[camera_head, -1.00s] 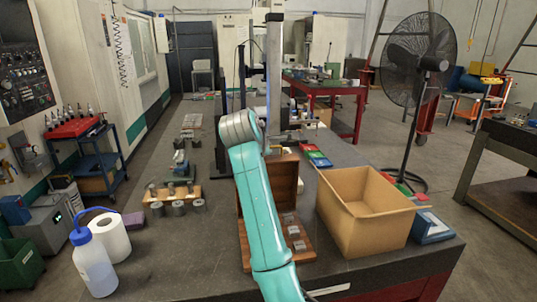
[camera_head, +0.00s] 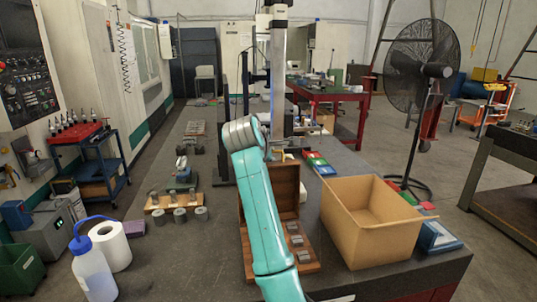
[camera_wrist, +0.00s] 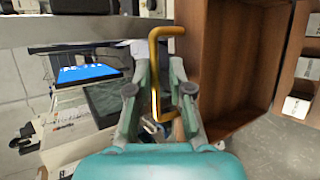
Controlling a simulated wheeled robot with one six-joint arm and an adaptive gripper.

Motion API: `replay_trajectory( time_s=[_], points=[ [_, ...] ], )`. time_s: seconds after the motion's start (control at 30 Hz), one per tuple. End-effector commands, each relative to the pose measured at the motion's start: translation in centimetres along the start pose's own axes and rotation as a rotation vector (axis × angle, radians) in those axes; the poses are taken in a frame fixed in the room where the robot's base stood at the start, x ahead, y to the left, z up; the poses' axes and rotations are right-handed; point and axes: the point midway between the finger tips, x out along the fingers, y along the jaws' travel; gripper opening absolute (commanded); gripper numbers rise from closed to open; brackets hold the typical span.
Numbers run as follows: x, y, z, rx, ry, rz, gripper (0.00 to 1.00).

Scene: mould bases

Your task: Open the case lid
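The wooden case (camera_head: 311,264) lies on the dark table, its base holding several small grey metal blocks. Its brown lid (camera_head: 287,186) stands raised, roughly upright, at the back of the base; my arm covers the left part of both. In the wrist view the brown wood of the case (camera_wrist: 228,60) fills the right side, with pale blocks at the far right. My gripper (camera_wrist: 160,80) is beside this wood with its fingers apart. A bent brass-coloured rod (camera_wrist: 156,70) shows between the fingers; I cannot tell whether they touch it. In the head view the gripper is mostly hidden behind my arm.
An open cardboard box (camera_head: 348,231) stands close right of the case. Coloured bins (camera_head: 318,163) sit behind it. Metal parts on a wooden rack (camera_head: 177,202), a paper roll (camera_head: 111,246) and a wash bottle (camera_head: 93,270) stand left. The table between rack and case is clear.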

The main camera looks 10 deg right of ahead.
Motion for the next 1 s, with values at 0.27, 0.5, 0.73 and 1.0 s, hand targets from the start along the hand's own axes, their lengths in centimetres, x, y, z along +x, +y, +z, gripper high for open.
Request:
replay_trajectory(
  time_s=[0.27, 0.5, 0.73, 1.0],
  points=[
    [-0.8, 0.0, -0.1, 0.0, 0.001, 0.002, 0.2],
    [-4.8, 0.1, -0.1, 0.0, 0.002, 0.003, 0.2],
    [-9.2, 0.0, -0.1, 0.0, 0.003, 0.002, 0.2],
    [-11.8, 0.0, -0.1, -0.001, 0.001, 0.001, 0.2]
  ],
)
